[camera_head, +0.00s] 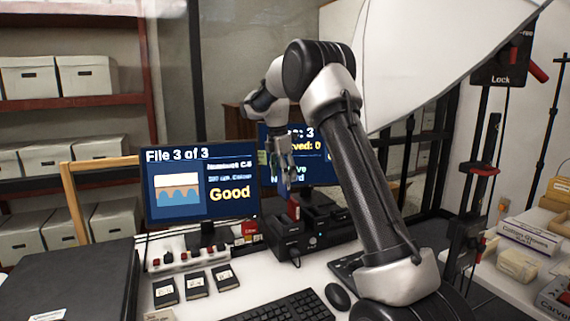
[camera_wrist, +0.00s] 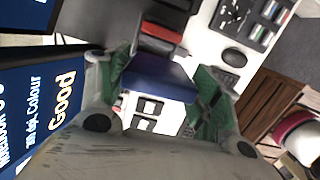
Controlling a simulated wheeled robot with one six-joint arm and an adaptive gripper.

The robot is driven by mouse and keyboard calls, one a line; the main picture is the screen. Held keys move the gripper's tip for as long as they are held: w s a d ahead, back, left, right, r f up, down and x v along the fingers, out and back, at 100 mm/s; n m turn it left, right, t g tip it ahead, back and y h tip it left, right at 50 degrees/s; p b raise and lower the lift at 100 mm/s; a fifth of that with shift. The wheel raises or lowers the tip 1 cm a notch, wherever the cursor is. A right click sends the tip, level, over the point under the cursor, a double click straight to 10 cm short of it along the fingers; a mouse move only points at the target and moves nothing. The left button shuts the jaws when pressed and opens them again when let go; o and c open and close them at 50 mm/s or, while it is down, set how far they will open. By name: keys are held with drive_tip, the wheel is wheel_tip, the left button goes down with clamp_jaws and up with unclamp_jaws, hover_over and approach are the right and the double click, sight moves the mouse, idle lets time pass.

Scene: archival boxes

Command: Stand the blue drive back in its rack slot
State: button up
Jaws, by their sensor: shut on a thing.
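My gripper (camera_head: 283,180) is raised above the desk in front of the monitors. In the wrist view its green-padded fingers (camera_wrist: 165,85) are shut on the blue drive (camera_wrist: 158,77), one finger on each side. In the head view the drive is mostly hidden; only a small dark blue sliver shows at the fingers. A red drive (camera_head: 293,209) stands in a black dock (camera_head: 287,236) below the gripper; it also shows in the wrist view (camera_wrist: 162,34). A low white strip with small red and dark pieces (camera_head: 190,258) lies left of the dock; I cannot tell whether it is the rack.
The left monitor (camera_head: 203,185) reads "File 3 of 3" and "Good". A second monitor (camera_head: 310,150) stands behind my gripper. Several black labelled cards (camera_head: 195,284), a keyboard (camera_head: 285,308) and a mouse (camera_head: 338,296) lie on the white desk. A black case (camera_head: 70,285) is at the left.

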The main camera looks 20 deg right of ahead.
sight(282, 195)
drive_tip(key=shift+f, duration=0.8)
drive_tip(key=shift+w+a+m, duration=0.1)
drive_tip(key=shift+w+m, duration=0.2)
drive_tip(key=shift+f, duration=4.35)
drive_tip(key=shift+f, duration=1)
drive_tip(key=o, duration=1.3)
drive_tip(key=r, duration=0.4)
drive_tip(key=a+r, duration=0.1)
drive_tip(key=r, duration=0.7)
drive_tip(key=shift+a, duration=0.25)
